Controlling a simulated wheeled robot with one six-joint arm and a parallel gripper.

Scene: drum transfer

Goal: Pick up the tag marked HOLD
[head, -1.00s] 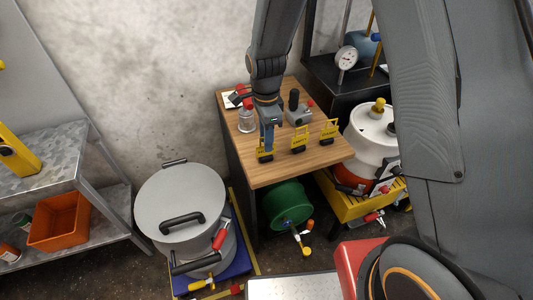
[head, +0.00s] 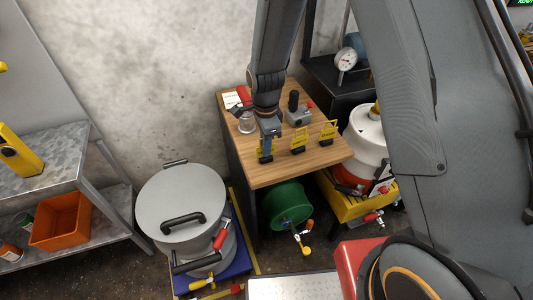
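Three yellow tags in dark stands are in a row on the wooden table (head: 285,170): a left tag (head: 264,152), a middle tag (head: 299,139) and a right tag (head: 328,132). Their lettering is too small to read, so I cannot tell which says HOLD. My gripper (head: 268,137) points down at the left tag and hides part of it. I cannot tell whether it touches the tag, or whether its fingers are open or shut.
A grey lidded drum (head: 181,205) is at left, a white-and-orange vessel (head: 366,140) at right. The table's front is clear.

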